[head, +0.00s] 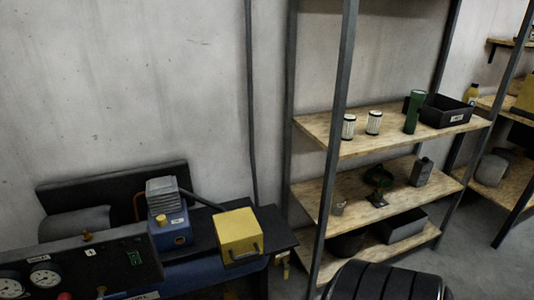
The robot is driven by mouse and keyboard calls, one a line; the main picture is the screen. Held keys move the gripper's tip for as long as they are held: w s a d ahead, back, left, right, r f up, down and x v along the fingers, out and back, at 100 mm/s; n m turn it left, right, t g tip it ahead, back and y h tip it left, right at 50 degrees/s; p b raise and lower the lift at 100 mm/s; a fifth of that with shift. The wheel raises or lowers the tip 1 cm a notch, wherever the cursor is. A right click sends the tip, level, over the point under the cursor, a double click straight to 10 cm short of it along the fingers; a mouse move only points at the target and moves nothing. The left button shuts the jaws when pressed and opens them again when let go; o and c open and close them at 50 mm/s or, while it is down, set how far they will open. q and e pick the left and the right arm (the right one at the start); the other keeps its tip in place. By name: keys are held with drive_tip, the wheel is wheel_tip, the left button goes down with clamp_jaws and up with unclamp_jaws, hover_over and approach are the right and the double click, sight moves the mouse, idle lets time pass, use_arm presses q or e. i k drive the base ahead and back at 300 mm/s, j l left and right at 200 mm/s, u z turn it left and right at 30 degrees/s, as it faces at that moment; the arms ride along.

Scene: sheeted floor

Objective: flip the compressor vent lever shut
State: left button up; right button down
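The compressor (170,215), blue with a grey finned head, sits on a dark bench at the lower left. A black panel (100,265) with two white gauges (44,278) stands in front of it and hides part of it. A small brass fitting (87,236) sits on the panel's top edge. A small yellow fitting (283,264) shows below the bench's right end. I cannot tell which part is the vent lever or how it is set. Neither of my grippers is in view.
A yellow box (239,232) stands on the bench right of the compressor. A metal shelf unit with wooden boards (310,126) holds filters, a green cylinder and bins. A black ribbed round thing, tyre-like (385,282), is at the bottom edge. Floor shows at right.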

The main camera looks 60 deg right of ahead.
sight(286, 267)
drive_tip(key=z, duration=2)
